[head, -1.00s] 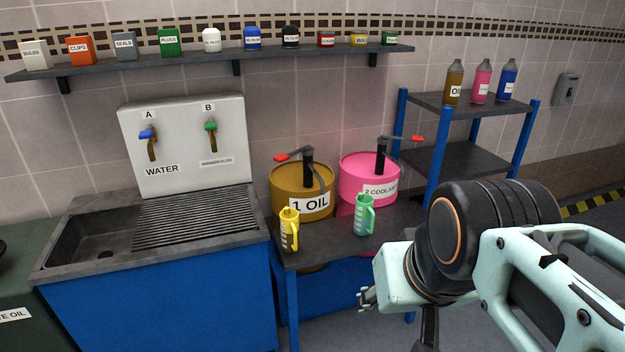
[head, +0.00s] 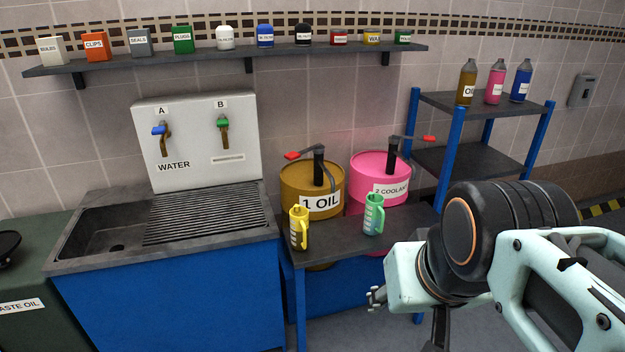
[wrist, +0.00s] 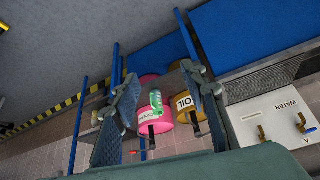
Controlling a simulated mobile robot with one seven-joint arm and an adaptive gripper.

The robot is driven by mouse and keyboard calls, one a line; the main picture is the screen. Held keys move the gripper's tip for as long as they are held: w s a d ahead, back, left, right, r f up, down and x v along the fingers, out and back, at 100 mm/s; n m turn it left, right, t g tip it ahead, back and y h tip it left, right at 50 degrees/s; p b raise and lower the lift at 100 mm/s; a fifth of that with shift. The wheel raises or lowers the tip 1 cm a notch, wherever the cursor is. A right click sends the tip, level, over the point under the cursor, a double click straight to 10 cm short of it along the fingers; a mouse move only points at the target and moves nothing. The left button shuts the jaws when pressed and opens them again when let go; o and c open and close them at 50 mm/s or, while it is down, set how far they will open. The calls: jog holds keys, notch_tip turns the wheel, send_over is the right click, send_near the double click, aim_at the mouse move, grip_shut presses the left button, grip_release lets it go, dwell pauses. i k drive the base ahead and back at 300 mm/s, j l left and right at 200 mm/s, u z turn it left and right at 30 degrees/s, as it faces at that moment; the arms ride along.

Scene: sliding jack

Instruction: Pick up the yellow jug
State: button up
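The yellow jug (head: 299,229) stands upright near the left front of the dark table (head: 330,240), in front of the brown oil drum (head: 312,182). A green jug (head: 373,215) stands to its right. My gripper (head: 376,298) is at the lower middle of the head view, right of and lower in the picture than the yellow jug, and apart from it. In the wrist view my gripper (wrist: 160,80) shows two fingers spread wide with nothing held. The green jug (wrist: 156,101) shows between them. I cannot make out the yellow jug there; the right finger may hide it.
A pink coolant drum (head: 378,172) stands beside the oil drum; both have red-tipped pump levers. A sink (head: 110,225) with taps is on the left. A blue-legged shelf (head: 470,160) with bottles is on the right. A wall shelf (head: 200,63) holds small containers.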

aim_at(299, 214)
jog(key=u, duration=1.95)
jog(key=z, duration=1.65)
jog(key=i+l+u, duration=0.15)
jog(key=i+l, duration=0.15)
jog(key=i+l+u, duration=0.2)
jog(key=l, duration=0.3)
jog(key=i+l+u, duration=0.15)
jog(key=i+l, duration=0.2)
jog(key=l, duration=0.1)
